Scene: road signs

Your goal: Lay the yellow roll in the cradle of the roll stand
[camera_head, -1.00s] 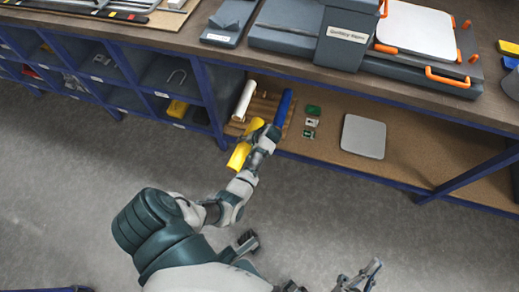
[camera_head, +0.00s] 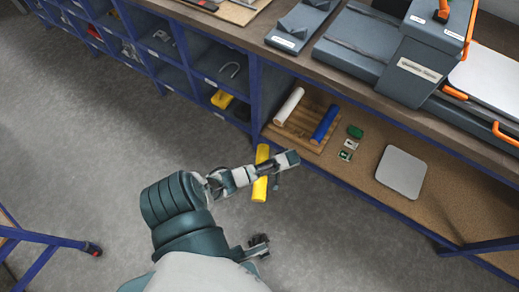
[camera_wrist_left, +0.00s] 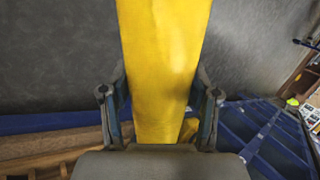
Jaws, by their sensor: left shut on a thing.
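The yellow roll (camera_head: 260,188) is in my left gripper (camera_head: 268,168), held out in front of the lower shelf, over the floor. In the left wrist view the roll (camera_wrist_left: 163,60) stands between the two fingers, which are shut on it. The wooden roll stand (camera_head: 306,117) is on the lower shelf, beyond the gripper and to its right. A white roll (camera_head: 289,106) lies at its left and a blue roll (camera_head: 324,123) at its right, with bare wood between them. The yellow roll is apart from the stand.
Green and white small items (camera_head: 351,143) and a grey plate (camera_head: 401,172) lie on the shelf to the right of the stand. The worktop (camera_head: 352,100) overhangs the shelf behind. A blue post (camera_head: 256,92) stands left of the stand. The floor in front is clear.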

